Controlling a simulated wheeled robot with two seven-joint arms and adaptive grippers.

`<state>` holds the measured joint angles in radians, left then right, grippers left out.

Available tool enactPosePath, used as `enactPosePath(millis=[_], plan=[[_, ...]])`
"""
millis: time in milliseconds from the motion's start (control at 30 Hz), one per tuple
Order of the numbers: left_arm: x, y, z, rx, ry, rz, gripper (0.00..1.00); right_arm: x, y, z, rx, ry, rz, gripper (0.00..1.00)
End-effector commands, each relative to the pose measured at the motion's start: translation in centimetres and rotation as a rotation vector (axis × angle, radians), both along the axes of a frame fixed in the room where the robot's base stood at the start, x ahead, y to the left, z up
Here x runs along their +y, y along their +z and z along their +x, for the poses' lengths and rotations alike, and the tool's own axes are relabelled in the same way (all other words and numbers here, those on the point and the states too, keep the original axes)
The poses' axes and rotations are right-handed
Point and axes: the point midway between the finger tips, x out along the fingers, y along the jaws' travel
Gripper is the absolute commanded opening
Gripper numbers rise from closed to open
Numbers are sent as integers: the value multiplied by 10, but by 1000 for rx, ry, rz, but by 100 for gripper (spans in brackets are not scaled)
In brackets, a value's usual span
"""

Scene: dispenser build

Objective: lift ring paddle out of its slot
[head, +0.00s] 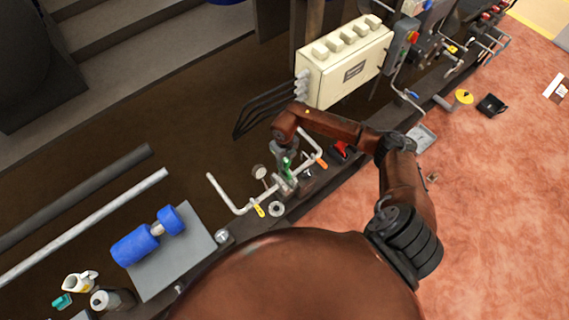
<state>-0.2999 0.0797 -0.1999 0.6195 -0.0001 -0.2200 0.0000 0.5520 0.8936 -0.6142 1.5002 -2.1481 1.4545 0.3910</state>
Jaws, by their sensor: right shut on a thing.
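My right gripper (286,160) points down at the flanged joint of a small pipe run (240,209). It is shut on the ring paddle, which is small and mostly hidden by the fingers and flanges. I cannot tell how far the paddle stands out of its slot. A green part (287,165) shows beside the fingers. My left gripper is not in view.
A pressure gauge (259,171), a yellow handle (259,211) and a loose pale ring (276,209) are close to the joint. A cream electrical box (345,65) stands behind. A blue pump (150,237) sits on a grey plate at left. The reddish floor at right is mostly clear.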

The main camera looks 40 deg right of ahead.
Motion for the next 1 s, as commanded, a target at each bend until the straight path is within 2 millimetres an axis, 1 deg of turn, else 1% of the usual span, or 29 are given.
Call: enactPosePath(millis=[267, 800, 900, 1000], plan=[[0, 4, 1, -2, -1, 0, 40, 0, 7, 2, -4, 0, 0, 0], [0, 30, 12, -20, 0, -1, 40, 0, 47, 2, -5, 0, 0, 0], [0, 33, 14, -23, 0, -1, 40, 0, 52, 1, -4, 0, 0, 0], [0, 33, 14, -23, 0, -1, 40, 0, 52, 1, -2, 0, 0, 0]])
